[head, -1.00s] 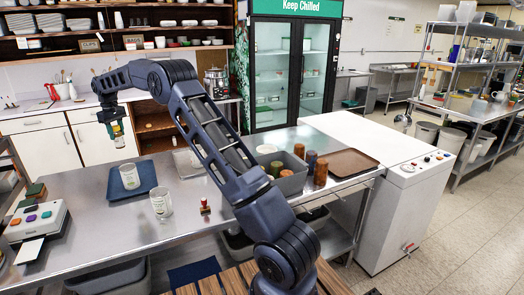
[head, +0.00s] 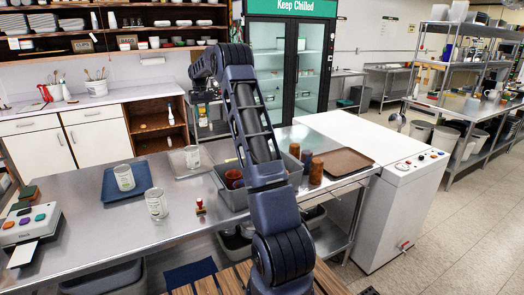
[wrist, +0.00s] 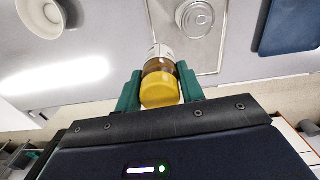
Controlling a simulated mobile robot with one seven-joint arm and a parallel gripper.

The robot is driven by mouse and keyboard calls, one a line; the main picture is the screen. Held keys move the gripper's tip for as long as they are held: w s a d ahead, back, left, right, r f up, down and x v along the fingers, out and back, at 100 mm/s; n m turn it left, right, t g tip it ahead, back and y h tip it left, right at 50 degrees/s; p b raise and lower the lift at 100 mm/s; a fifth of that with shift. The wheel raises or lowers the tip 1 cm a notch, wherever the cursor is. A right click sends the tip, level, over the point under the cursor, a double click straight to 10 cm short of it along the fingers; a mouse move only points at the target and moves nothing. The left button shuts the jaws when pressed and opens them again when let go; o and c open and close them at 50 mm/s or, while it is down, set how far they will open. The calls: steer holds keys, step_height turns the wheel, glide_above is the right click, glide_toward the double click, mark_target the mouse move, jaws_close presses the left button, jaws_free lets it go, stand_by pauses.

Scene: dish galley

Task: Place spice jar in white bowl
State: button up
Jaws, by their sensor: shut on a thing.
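The spice jar (wrist: 165,85), with a yellow lid, dark contents and a pale label, sits between the green fingers of my gripper (wrist: 160,90) in the wrist view. My gripper is shut on it and holds it lid toward the camera. The white bowl (wrist: 42,15) stands at the upper left of the wrist view, apart from the jar, and looks empty where it shows. In the head view my arm hides the bowl, and the jar and fingers cannot be made out.
A small tray (wrist: 158,25) with a glass (wrist: 196,18) lies ahead of the jar. A blue tray (head: 107,193) holds another glass (head: 124,178); a third glass (head: 157,203) and a stamp (head: 200,206) stand nearby. A grey bin (head: 232,200) with cups and a brown tray (head: 345,161) are at right.

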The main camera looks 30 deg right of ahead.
steer(key=s+d+m, duration=0.2)
steer(key=s+d, duration=0.1)
steer(key=d, duration=0.7)
steer(key=s+d+m, duration=0.2)
steer(key=s+d, duration=0.2)
steer(key=d, duration=0.6)
steer(key=s+d+m, duration=0.2)
steer(key=s+d, duration=0.1)
steer(key=d, duration=0.6)
steer(key=f, duration=1.9)
steer(key=shift+s+d+f, duration=0.15)
steer(key=shift+d+f, duration=0.15)
steer(key=shift+f, duration=0.1)
steer(key=shift+f, duration=0.1)
steer(key=o, duration=1)
steer(key=shift+o, duration=0.2)
